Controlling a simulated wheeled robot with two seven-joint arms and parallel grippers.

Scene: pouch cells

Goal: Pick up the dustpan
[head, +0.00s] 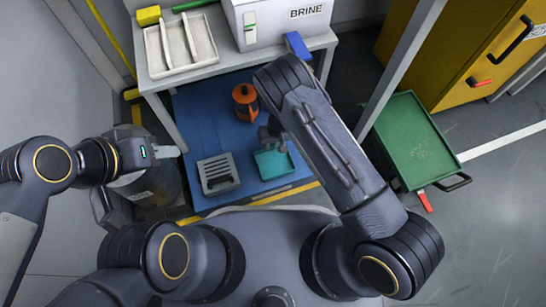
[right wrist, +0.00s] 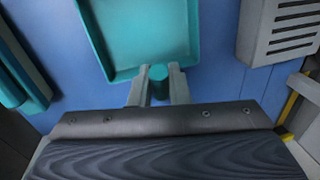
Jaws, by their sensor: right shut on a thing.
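The dustpan (head: 275,163) is a shallow teal pan lying on the blue surface below the white table. In the right wrist view the dustpan (right wrist: 148,38) fills the upper middle, its short handle pointing towards me. My right gripper (head: 270,138) reaches down at the pan's far edge, partly hidden by my forearm. In the right wrist view my right gripper (right wrist: 159,86) has its two grey fingers on either side of the teal handle, shut on it. My left gripper (head: 166,152) is at the left, away from the dustpan, and its finger gap is unclear.
A grey slotted box (head: 218,174) lies left of the dustpan. An orange and black container (head: 245,98) stands behind. The white table (head: 160,82) bears a BRINE box (head: 275,20). A green cart (head: 414,140) and yellow cabinet (head: 450,55) stand right; a dark bin (head: 150,188) stands left.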

